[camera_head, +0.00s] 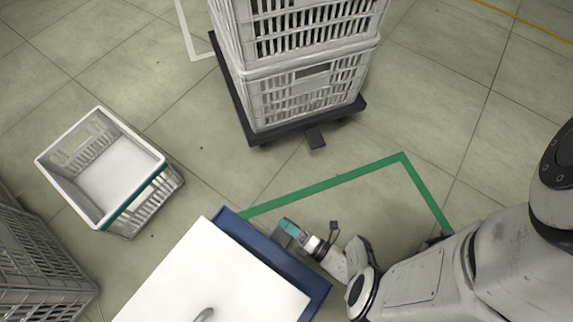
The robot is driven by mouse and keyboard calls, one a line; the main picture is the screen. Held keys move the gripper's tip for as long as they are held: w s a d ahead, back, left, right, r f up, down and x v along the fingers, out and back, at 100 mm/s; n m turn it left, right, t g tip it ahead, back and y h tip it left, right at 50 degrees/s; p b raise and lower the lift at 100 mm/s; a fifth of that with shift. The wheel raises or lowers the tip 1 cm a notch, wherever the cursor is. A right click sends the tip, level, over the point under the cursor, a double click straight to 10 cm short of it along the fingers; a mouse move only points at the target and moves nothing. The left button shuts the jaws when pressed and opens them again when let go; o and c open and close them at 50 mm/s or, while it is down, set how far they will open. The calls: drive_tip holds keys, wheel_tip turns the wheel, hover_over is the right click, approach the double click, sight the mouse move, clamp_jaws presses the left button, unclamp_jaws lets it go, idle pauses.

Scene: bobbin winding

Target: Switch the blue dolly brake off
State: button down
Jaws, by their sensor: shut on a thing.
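The blue dolly (316,287) stands at the bottom centre with a white, flat-topped load (215,275) on it. My gripper (287,232), with teal on its end, is at the dolly's upper right edge. It looks shut on a small dark grey piece (281,240) at that edge, which appears to be the brake pedal. The piece is mostly covered by my gripper, so its tilt and the brake's position cannot be told.
A black dolly (260,137) with stacked grey crates (305,95) stands at the top, its dark pedal (316,138) sticking out. An empty white crate (150,210) is at left, a grey crate (40,265) lower left. Green floor tape (330,183) borders clear floor.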

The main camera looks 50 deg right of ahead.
drive_tip(key=shift+r+n, duration=0.2)
drive_tip(key=shift+n, duration=0.2)
drive_tip(key=c, duration=1.2)
unclamp_jaws()
drive_tip(key=shift+o, duration=0.2)
